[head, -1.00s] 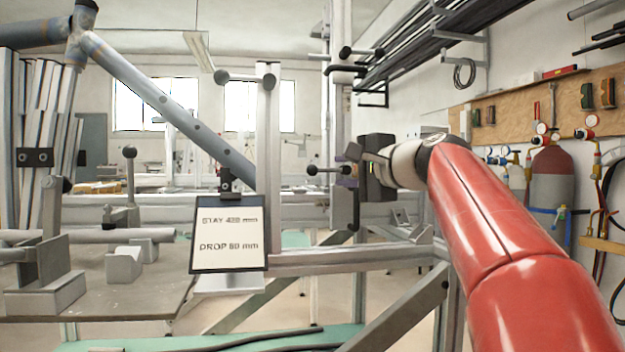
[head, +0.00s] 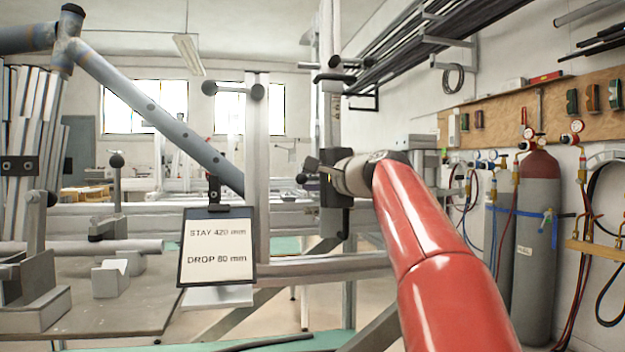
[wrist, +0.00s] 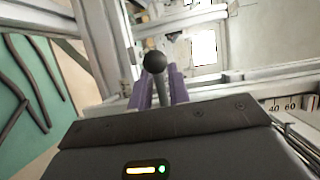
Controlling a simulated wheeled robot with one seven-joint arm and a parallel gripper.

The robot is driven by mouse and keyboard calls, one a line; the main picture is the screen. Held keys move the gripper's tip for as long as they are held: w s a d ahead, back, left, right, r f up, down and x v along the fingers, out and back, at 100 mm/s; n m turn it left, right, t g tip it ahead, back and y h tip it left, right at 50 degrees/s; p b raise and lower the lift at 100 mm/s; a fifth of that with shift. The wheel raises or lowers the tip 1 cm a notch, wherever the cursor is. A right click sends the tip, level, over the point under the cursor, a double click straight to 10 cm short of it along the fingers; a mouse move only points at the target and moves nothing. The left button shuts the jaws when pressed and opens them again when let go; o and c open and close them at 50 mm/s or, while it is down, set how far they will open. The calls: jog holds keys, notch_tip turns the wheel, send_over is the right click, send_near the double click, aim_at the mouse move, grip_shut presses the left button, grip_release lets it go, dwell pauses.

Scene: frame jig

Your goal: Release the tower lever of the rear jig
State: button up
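My gripper (head: 311,175) is at the upright post (head: 331,120) of the jig, right of the sign. In the wrist view its two purple fingers (wrist: 162,88) stand apart. A thin grey lever with a black ball knob (wrist: 154,62) shows between them, with the knob up near the fingertips. Contact between fingers and rod cannot be made out. In the head view small dark knobs (head: 301,178) show at the gripper's left end, and the gripper hides much of the lever. A clipboard sign (head: 217,247) reads "STAY 420 mm" and "DROP 80 mm".
A grey tube frame (head: 160,115) slopes across the upper left. A second post (head: 257,140) carries a knobbed handle (head: 232,89). A horizontal rail (head: 320,268) runs below my gripper. Gas cylinders (head: 537,250) stand at the right wall. A numbered scale (wrist: 290,103) shows in the wrist view.

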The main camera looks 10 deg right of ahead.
grip_shut()
jog(key=shift+m, duration=0.3)
jog(key=m, duration=0.1)
jog(key=r+m+t, duration=0.1)
jog(key=r+m, duration=0.1)
jog(key=shift+d+m+t, duration=0.25)
jog(key=shift+m+t, duration=0.15)
jog(key=shift+d+r+m+t, duration=0.2)
jog(key=shift+r+m+t, duration=0.1)
jog(key=shift+m, duration=0.5)
jog(key=shift+d+r+m+t, duration=0.2)
jog(key=shift+m+t, duration=0.1)
jog(key=shift+m, duration=0.5)
jog(key=shift+d+r+m+t, duration=0.15)
jog(key=shift+r+m+t, duration=0.15)
jog(key=shift+m, duration=0.5)
jog(key=shift+o, duration=1.5)
grip_release()
